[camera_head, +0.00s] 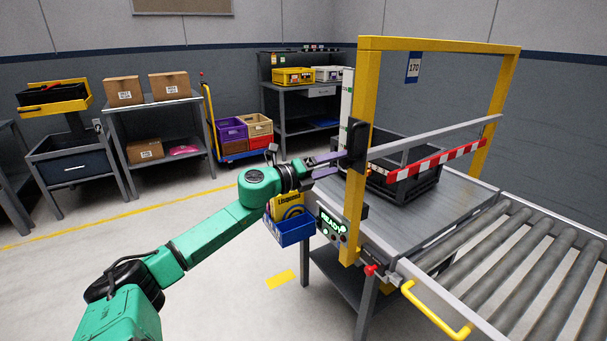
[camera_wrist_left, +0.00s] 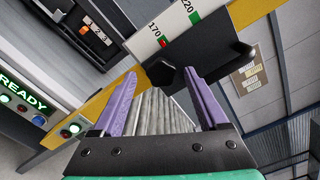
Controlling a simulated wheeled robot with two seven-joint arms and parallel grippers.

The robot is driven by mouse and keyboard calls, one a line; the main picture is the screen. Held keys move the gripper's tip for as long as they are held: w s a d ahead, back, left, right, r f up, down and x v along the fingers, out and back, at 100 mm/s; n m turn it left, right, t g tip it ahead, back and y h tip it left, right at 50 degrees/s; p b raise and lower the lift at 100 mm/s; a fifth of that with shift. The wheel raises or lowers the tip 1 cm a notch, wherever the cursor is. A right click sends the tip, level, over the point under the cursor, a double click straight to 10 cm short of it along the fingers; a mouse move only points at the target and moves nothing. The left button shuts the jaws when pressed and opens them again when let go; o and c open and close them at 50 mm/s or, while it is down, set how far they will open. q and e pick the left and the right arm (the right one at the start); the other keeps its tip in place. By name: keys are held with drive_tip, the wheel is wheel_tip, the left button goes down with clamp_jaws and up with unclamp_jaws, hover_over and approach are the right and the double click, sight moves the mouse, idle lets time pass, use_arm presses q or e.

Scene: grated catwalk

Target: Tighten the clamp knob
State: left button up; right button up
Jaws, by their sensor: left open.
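The black clamp knob (camera_wrist_left: 161,74) shows in the left wrist view, in front of a black clamp block (camera_wrist_left: 222,58) beside a white scale marked 170 and 220 (camera_wrist_left: 170,30). A small red pointer lies near the 170 mark. In the head view the clamp block (camera_head: 357,143) sits on the yellow gate's near post (camera_head: 366,85). My left gripper (camera_head: 334,164) is open, its purple fingers pointing at the clamp. In the wrist view (camera_wrist_left: 159,76) the knob appears between the fingertips; I cannot tell whether they touch it. My right gripper is out of view.
A red-and-white striped bar (camera_head: 436,160) crosses the gate above a black crate (camera_head: 405,185) on the metal table. A roller conveyor (camera_head: 520,260) runs to the right. A READY panel (camera_head: 332,224) and blue bin (camera_head: 291,230) hang below my gripper. A blue 170 sign (camera_head: 413,67) hangs above.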

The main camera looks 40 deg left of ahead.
use_arm(q)
drive_tip(key=shift+b+v, duration=0.3)
drive_tip(key=shift+v, duration=0.5)
drive_tip(key=v, duration=1.1)
drive_tip(key=shift+s, duration=0.4)
